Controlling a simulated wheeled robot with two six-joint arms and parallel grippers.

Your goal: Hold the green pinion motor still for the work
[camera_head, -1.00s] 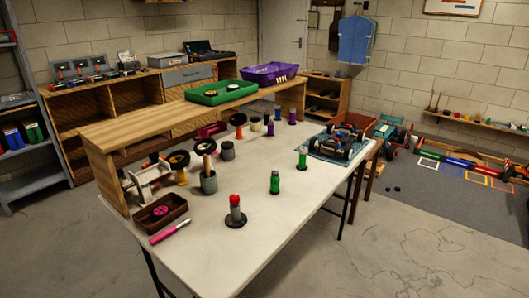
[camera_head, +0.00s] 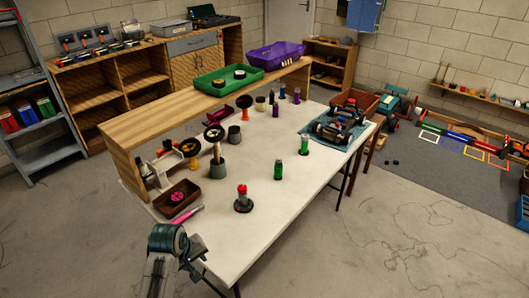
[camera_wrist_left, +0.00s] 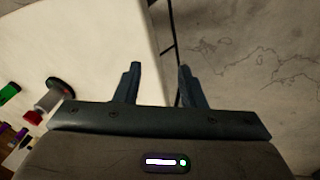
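Two small green cylinders stand upright on the white table (camera_head: 225,240) in the head view: one near the middle (camera_head: 278,173) and one further back (camera_head: 304,147). I cannot tell which is the pinion motor. In the left wrist view a green piece (camera_wrist_left: 9,93) shows at the left edge. My left gripper (camera_head: 190,264) is low at the table's near left edge, well short of both green cylinders. In the left wrist view it (camera_wrist_left: 160,85) is open, with nothing between its fingers. My right gripper is not in view.
A brown tray (camera_head: 178,192) and a pink marker (camera_head: 187,214) lie at the left. A racecar (camera_head: 338,128) sits on a blue mat. The front middle of the table is clear.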

